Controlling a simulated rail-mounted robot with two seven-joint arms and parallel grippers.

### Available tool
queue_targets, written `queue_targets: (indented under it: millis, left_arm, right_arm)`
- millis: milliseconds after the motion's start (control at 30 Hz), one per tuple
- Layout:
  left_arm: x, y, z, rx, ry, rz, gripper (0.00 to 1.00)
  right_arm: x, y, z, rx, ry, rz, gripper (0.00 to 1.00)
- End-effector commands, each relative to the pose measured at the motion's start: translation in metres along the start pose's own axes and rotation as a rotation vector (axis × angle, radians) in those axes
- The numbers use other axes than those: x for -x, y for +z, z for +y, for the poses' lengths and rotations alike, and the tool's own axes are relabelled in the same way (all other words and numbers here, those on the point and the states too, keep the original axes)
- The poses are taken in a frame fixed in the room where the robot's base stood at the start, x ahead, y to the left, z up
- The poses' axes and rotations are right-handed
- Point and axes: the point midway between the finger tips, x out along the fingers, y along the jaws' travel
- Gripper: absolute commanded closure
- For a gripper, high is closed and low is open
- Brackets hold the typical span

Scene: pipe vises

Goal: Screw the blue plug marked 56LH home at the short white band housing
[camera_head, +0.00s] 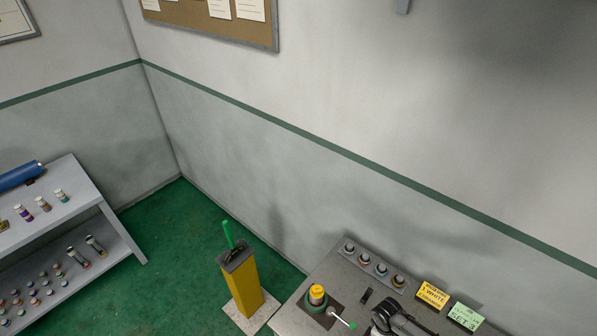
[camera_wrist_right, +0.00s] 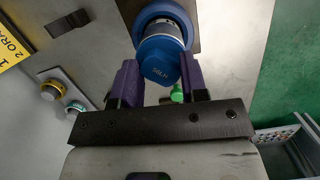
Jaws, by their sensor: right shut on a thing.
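The blue plug (camera_wrist_right: 160,62), with a hexagonal head marked 56LH, is between the purple fingers of my right gripper (camera_wrist_right: 158,78) in the right wrist view. My right gripper is shut on it. Beyond the head is a short white band (camera_wrist_right: 163,28) on a housing set in a blue collar (camera_wrist_right: 145,17). The plug lines up with the housing; I cannot tell how deep it sits. In the head view my dark right gripper (camera_head: 390,318) is over the bench at the bottom and hides plug and housing. My left gripper is not in view.
On the bench (camera_head: 290,318) a yellow-topped housing (camera_head: 317,292) stands in a green collar, beside a green-tipped lever (camera_head: 342,319). Several plugs (camera_head: 380,268) line the back edge near a yellow sign (camera_head: 432,294) and a green sign (camera_head: 466,316). A yellow post (camera_head: 243,283) stands left.

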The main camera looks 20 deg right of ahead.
Motion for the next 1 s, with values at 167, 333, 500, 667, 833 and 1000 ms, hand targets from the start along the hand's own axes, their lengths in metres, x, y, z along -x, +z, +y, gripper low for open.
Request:
queue_targets:
  millis: [167,333,500,667,833,1000]
  left_arm:
    - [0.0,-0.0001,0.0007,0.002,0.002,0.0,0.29]
    - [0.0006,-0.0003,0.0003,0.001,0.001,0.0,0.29]
    - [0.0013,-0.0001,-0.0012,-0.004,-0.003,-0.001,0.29]
    - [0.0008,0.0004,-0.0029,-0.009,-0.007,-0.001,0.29]
    - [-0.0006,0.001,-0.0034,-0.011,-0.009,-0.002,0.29]
    - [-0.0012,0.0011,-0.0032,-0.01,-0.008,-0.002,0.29]
  right_arm:
    - [-0.0002,0.0002,-0.0002,-0.001,0.0,0.0,0.93]
    - [0.0004,0.0002,0.0004,0.155,0.033,0.001,0.93]
    - [0.0001,0.0006,0.0006,0.497,0.103,-0.001,0.93]
    - [-0.0005,0.0006,0.0008,0.822,0.17,-0.001,0.93]
    - [-0.0013,0.0005,0.0003,1.092,0.223,-0.001,0.93]
    - [-0.0012,0.0003,0.0001,1.212,0.247,0.0,0.93]
